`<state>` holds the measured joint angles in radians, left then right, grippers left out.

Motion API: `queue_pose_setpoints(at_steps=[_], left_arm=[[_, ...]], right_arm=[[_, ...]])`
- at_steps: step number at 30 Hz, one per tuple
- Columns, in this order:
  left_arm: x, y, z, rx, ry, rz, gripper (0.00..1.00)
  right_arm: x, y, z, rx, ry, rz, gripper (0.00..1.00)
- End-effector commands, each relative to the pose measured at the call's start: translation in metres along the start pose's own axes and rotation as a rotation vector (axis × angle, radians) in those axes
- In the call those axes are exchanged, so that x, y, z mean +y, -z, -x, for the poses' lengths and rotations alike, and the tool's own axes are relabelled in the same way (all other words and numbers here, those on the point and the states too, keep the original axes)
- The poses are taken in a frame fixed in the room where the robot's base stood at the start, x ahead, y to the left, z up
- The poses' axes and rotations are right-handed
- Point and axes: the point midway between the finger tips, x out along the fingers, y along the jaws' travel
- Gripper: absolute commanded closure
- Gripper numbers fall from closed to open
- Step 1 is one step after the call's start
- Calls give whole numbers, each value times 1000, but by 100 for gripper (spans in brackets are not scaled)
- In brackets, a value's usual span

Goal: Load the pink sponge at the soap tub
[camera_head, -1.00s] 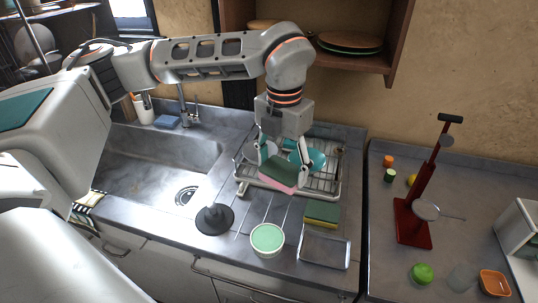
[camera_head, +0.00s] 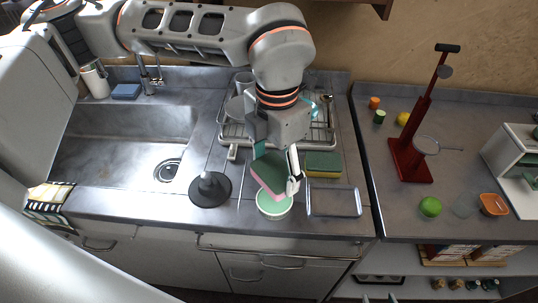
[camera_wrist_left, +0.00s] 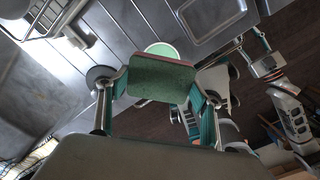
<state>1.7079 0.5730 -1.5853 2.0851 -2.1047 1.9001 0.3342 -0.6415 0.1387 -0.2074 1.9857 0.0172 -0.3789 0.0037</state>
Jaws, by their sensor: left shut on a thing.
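The pink sponge (camera_head: 268,189), with a pink layer and a green layer, is held between the fingers of my left gripper (camera_head: 277,172), which is shut on it. The sponge is tilted, its pink side facing down toward the counter front. The soap tub (camera_head: 275,209), a round white tub with pale green content, stands just below it and is partly covered by it in the head view. In the left wrist view the sponge's green face (camera_wrist_left: 160,82) hides part of the tub (camera_wrist_left: 161,48). My right gripper (camera_wrist_left: 247,38) is open and empty; only its tips show at the head view's bottom edge.
A black plunger-like object (camera_head: 210,190) stands left of the tub. A yellow-green sponge (camera_head: 323,171) and an empty metal tray (camera_head: 333,213) are to the right. A dish rack (camera_head: 232,140) is behind, the sink (camera_head: 110,145) left. A red press (camera_head: 410,160) stands on the right counter.

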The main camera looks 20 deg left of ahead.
Motion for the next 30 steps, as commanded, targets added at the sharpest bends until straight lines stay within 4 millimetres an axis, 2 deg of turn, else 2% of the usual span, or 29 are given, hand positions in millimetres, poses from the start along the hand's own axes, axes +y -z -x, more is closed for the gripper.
queue_pose_setpoints(at_steps=[8,22,30], left_arm=[[-2,1,-10,2,1,-8,52],[-2,1,-55,4,3,-7,52],[-2,0,-61,0,1,-7,52]], right_arm=[[2,-4,-2,0,-3,5,60],[6,-18,-15,-6,-14,28,60],[8,-13,-15,4,-18,33,60]])
